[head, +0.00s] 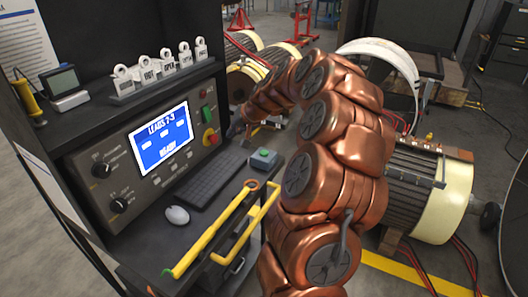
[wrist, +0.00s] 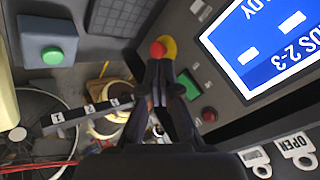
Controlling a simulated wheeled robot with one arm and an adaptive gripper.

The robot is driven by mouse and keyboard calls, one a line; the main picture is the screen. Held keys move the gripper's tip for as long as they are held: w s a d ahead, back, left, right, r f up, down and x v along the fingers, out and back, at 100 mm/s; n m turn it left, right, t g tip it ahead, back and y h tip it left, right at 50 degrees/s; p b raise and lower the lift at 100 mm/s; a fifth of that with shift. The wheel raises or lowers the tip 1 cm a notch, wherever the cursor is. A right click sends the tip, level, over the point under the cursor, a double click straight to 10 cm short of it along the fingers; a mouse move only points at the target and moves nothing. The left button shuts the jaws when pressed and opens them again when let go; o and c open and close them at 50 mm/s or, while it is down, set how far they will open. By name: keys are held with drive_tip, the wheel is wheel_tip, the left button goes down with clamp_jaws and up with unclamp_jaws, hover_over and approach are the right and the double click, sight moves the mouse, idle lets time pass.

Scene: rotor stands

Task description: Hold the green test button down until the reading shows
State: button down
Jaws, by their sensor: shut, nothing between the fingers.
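A green push button (head: 263,155) on a small grey box sits on the console shelf. It also shows at upper left in the wrist view (wrist: 52,56). Another green button (head: 205,112) is on the upright panel; it shows right of the fingers in the wrist view (wrist: 188,86). My gripper (wrist: 160,72) is shut and empty, its tips overlapping the red-and-yellow stop button in the picture; contact cannot be told. In the head view my arm hides most of the gripper. The blue screen (head: 160,138) reads a LEADS line, blank boxes and READY.
A red stop button (head: 210,137) on yellow is at the panel's right. A keyboard (head: 203,183) and mouse (head: 177,215) lie on the shelf. A yellow handrail (head: 222,232) runs along its front. A rotor (head: 420,190) stands right of my arm. Tagged clips (head: 160,68) line the top ledge.

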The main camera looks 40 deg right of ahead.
sight(265, 153)
drive_tip(key=s+d+f+m+h, duration=0.1)
drive_tip(key=d+f+m+h, duration=0.1)
drive_tip(key=d, duration=1.1)
drive_tip(key=shift+s+d+m+t, duration=0.2)
drive_tip(key=shift+d+m+t, duration=0.1)
drive_tip(key=shift+m+t, duration=0.1)
drive_tip(key=shift+f, duration=0.15)
wheel_tip(265, 153, down, 8)
drive_tip(key=b, duration=0.2)
drive_tip(key=shift+b, duration=0.35)
drive_tip(key=shift+f+b, duration=0.3)
drive_tip(key=shift+f, duration=0.2)
drive_tip(key=shift+f+b, duration=0.25)
drive_tip(key=shift+b, duration=0.3)
drive_tip(key=shift+a+f+b, duration=0.1)
drive_tip(key=shift+f+b, duration=0.25)
drive_tip(key=shift+b, duration=0.05)
idle(2.5)
